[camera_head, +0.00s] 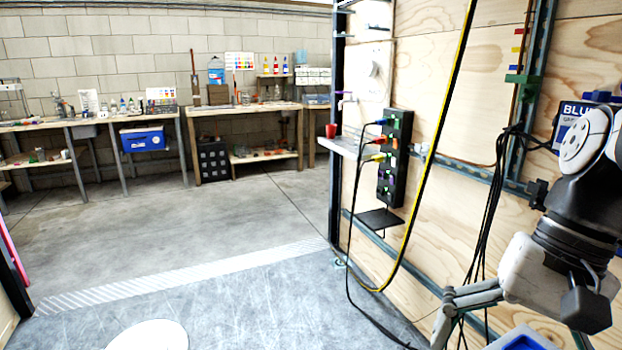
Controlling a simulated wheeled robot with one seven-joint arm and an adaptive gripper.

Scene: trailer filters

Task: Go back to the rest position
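My arm comes in at the right edge, with white and dark joints. It is folded in front of the plywood wall (470,90). My gripper (441,322) is at the lower right, at the arm's end, with grey jointed finger links pointing left and down. It overlaps the dark hanging cables in the picture. The links overlap each other, so I cannot tell how far apart the fingertips are. I see no object held in it.
A black power strip (394,158) with plugged-in cables hangs on the plywood wall. A yellow cable (432,150) loops down beside it. A small shelf (345,148) holds a red cup (331,131). Workbenches (245,108) line the far wall. The grey floor (200,215) between is clear.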

